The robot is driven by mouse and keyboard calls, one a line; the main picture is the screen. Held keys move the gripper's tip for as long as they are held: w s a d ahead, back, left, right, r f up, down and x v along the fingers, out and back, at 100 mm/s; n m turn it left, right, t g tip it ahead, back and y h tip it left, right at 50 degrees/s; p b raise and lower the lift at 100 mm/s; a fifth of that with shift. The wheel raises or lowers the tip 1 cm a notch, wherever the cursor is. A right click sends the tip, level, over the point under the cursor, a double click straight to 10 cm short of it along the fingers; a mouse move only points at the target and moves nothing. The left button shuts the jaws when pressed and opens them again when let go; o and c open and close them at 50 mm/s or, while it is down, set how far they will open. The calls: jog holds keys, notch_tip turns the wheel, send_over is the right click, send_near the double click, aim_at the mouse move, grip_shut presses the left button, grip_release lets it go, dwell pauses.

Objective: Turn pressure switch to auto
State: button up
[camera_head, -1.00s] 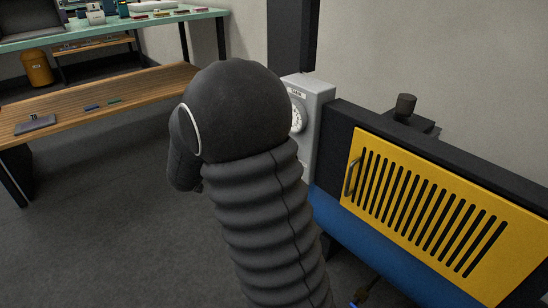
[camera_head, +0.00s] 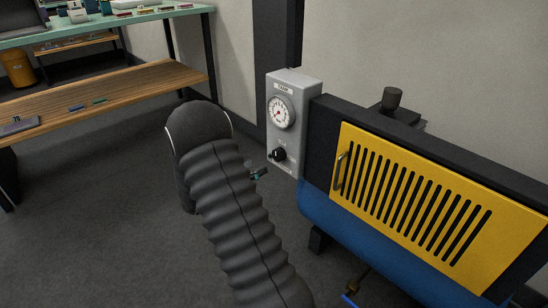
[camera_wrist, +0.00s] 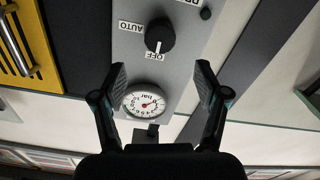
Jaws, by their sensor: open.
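The pressure switch is a black round knob (camera_head: 278,154) low on a grey control box (camera_head: 309,90). In the wrist view the knob (camera_wrist: 160,38) appears upside down, with its white pointer line toward the OFF label (camera_wrist: 147,56). The AUTO label (camera_wrist: 131,27) is to the left of the knob there. My gripper (camera_wrist: 160,82) is open and empty, its two fingers apart, with the knob ahead between their lines and not touched. In the head view a fingertip of my gripper (camera_head: 259,174) shows just below left of the knob; my arm hides the rest.
A round pressure gauge (camera_head: 281,112) sits above the knob on the box. A yellow slotted cover (camera_head: 430,205) with a handle and a blue tank (camera_head: 400,250) are to the right. A wooden bench (camera_head: 120,90) stands at left. The floor between is open.

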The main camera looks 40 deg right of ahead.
aim_at(276, 156)
jog(key=d, duration=0.9)
jog(key=shift+w, duration=0.35)
jog(key=c, duration=1.2)
jog(key=shift+o, duration=0.2)
